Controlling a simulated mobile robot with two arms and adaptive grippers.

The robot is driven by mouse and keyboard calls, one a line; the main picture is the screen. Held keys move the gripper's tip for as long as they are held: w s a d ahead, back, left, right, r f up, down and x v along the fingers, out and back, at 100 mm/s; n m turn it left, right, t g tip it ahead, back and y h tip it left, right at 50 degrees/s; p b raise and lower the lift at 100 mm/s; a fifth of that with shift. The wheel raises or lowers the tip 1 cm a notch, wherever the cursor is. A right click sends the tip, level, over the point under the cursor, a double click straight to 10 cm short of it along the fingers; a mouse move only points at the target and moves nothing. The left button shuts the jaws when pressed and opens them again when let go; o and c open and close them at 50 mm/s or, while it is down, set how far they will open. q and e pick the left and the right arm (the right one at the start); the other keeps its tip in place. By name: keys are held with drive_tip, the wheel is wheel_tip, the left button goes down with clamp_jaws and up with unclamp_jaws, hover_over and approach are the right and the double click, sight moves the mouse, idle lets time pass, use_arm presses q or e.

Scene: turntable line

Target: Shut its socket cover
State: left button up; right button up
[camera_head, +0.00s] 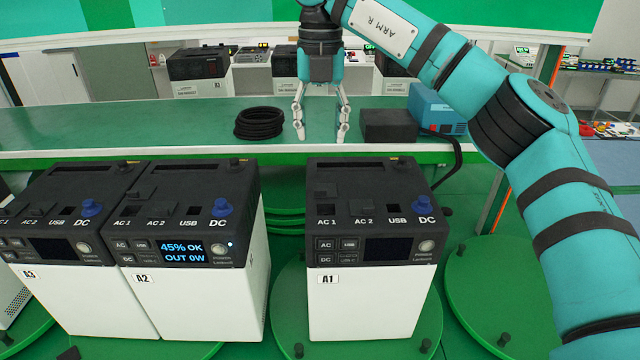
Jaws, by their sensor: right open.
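Three white power units with dark tops stand in a row: A1 (365,300), A2 (200,300) and A3 (75,300). Their tops bear AC 1, AC 2, USB and DC labels, with a blue knob-like part at each DC label: on A1 (421,208), on A2 (221,207) and on A3 (91,207). A2's display (182,252) reads 45% OK, OUT 0W; A1's display (388,249) is dark. I cannot tell which socket covers are open. My right gripper (321,134) is open and empty, pointing down behind A1, over the green bench. My left gripper is out of view.
The green bench (180,125) runs behind the units. A coiled black cable (259,123) and a dark box with a blue device (437,110) lie on it. A green turntable (510,290) with short black pegs is empty at right. My right arm fills the right side.

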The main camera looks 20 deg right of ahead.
sight(320, 189)
wheel_tip(320, 189, down, 11)
drive_tip(key=p, duration=0.3)
drive_tip(key=shift+f, duration=0.55)
clamp_jaws()
